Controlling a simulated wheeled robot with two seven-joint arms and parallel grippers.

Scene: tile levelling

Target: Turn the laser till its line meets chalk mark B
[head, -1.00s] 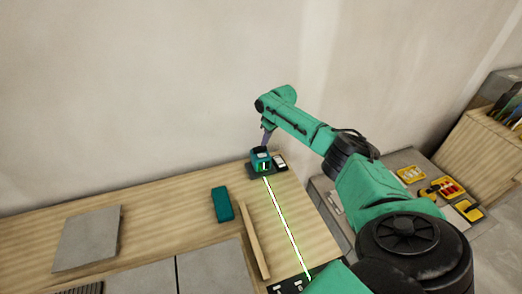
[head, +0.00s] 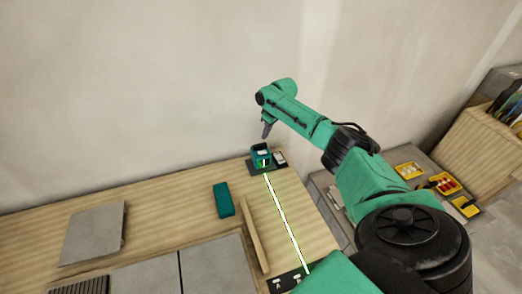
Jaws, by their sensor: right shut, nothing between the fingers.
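The teal laser (head: 261,152) stands on a dark base at the back right of the wooden bench. Its bright white-green line (head: 284,217) runs from it across the bench towards the front. The line ends at the right part of a black strip (head: 277,286) with small white marks, partly hidden by my arm. I cannot read which mark is B. My right gripper (head: 266,132) is shut and empty, pointing down just above the laser, apparently clear of it. My left gripper is not in view.
A teal block (head: 223,200) and a thin wooden strip (head: 254,236) lie left of the line. A grey tile (head: 93,233) lies further left, with more tiles in front. Yellow trays (head: 442,184) stand on a grey surface at the right. A wall is close behind.

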